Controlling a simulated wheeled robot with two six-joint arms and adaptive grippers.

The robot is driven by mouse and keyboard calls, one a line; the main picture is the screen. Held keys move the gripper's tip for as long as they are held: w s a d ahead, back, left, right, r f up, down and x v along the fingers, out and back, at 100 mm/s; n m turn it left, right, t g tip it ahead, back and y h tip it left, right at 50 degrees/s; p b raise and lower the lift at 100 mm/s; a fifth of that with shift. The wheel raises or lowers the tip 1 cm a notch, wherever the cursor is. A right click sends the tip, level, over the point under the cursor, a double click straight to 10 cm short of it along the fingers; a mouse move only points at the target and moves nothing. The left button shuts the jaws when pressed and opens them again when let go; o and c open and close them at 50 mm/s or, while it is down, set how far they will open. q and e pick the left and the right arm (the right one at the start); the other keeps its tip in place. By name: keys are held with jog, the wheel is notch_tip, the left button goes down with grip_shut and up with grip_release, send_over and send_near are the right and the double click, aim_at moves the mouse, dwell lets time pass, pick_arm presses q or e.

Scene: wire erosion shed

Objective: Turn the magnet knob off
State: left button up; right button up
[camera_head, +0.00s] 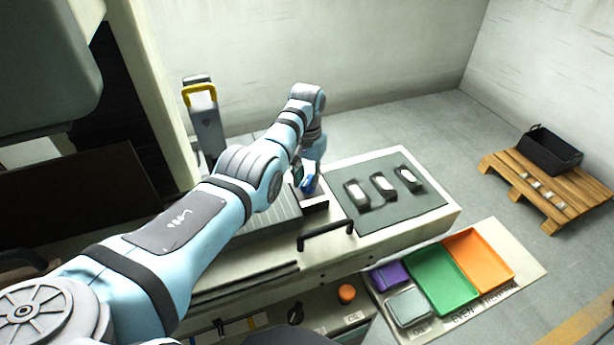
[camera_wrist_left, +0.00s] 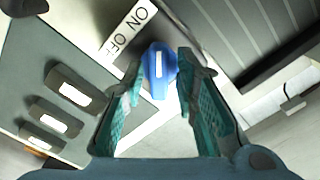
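The magnet knob (camera_wrist_left: 158,68) is blue with a white line on its face. It also shows in the camera_head view as a small blue piece (camera_head: 310,184) at the near end of my left arm's wrist. A white ON/OFF label (camera_wrist_left: 127,29) lies beside it, upper left in the wrist view. My right gripper is not in view.
A dark plate with several pale parts (camera_head: 383,184) lies right of the knob. A black handle (camera_head: 325,233) projects at the bench front. Purple, green (camera_head: 440,279) and orange trays sit below right. A pallet (camera_head: 540,185) holds a black bin. A yellow-handled post (camera_head: 199,96) stands behind.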

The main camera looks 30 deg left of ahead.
pick_arm(q)
jog(key=shift+w, duration=0.15)
grip_shut()
jog(key=shift+n, duration=0.3)
jog(key=shift+r+n+p, duration=0.1)
jog(key=shift+n+p, duration=0.3)
jog(key=shift+n, duration=0.1)
jog(key=shift+n+p, duration=0.4)
jog(key=shift+n, duration=0.8)
jog(key=n, duration=0.4)
jog(key=shift+n+p, duration=0.3)
jog(key=n, duration=0.4)
jog(key=shift+w, duration=0.1)
jog(key=n, duration=0.5)
jog(key=shift+n, duration=0.3)
jog(key=shift+o, duration=1.9)
grip_release()
